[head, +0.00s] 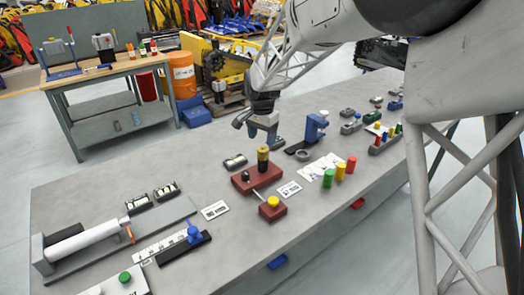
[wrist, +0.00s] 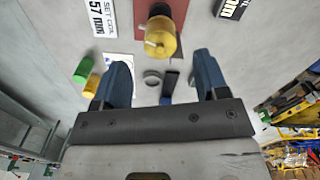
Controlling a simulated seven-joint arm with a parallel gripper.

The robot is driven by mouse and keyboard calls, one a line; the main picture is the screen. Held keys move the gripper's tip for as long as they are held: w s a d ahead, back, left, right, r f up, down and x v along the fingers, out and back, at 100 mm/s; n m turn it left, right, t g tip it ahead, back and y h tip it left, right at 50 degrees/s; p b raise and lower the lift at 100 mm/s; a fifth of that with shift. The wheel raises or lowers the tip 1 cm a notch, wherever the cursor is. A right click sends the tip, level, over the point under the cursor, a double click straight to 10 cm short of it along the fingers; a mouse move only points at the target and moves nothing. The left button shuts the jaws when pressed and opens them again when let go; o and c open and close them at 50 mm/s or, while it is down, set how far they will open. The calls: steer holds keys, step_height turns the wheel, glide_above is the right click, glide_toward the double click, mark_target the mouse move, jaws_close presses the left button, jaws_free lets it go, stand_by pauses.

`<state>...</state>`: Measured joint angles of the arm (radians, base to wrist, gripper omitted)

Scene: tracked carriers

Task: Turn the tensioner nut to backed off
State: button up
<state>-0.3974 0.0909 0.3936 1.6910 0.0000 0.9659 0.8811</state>
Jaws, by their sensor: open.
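A yellow-topped dark post (head: 263,158) stands upright on a dark red block (head: 240,183) in the middle of the bench. In the wrist view its yellow round head (wrist: 160,45) shows a small pale pin on its side. No label names the tensioner nut, so I cannot be sure this post is it.
A small red block with a yellow knob (head: 273,202) sits in front. Green, yellow and red cylinders (head: 340,172) stand at right, near a blue clamp-like fixture (head: 315,127) and a grey ring (head: 303,155). A white roller (head: 82,243) lies at left.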

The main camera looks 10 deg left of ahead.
mark_target(262, 149)
steer(key=shift+f, duration=3)
steer(key=c, duration=0.9)
steer(key=shift+n, duration=0.3)
steer(key=shift+n, duration=1.3)
steer(key=o, duration=0.9)
